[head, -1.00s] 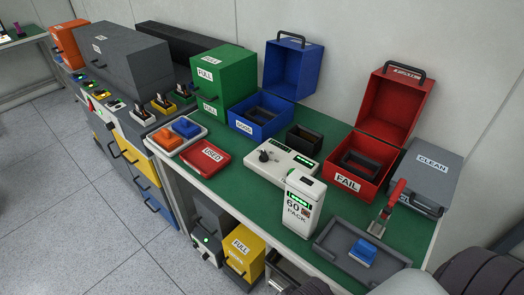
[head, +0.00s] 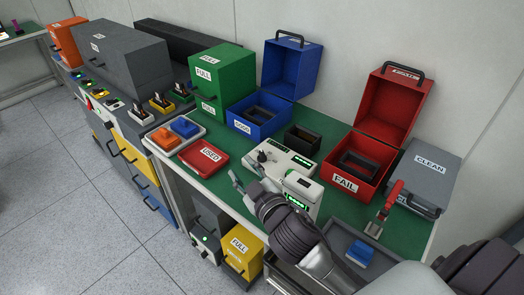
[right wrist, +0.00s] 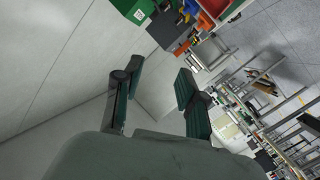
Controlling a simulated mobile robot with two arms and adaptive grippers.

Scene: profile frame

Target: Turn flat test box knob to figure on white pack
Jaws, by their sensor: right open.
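The flat test box (head: 289,160) is white with a dark display and a green light, and lies on the green bench top. Its dark knob (head: 263,156) shows on its left part. The white pack (head: 303,183) stands in front of the box, with a green-lit strip; my right arm hides its lower front and its figure. My right gripper (head: 238,180) is open and empty, above the bench's front edge, left of the pack and apart from the knob. Its spread fingers also show in the right wrist view (right wrist: 160,75). My left gripper is not in view.
A red USED tray (head: 204,155) lies left of the test box. A blue open box (head: 258,122) and a small black bin (head: 302,139) stand behind it. The red FAIL box (head: 345,184) and a grey tray (head: 340,233) with a blue piece are to the right.

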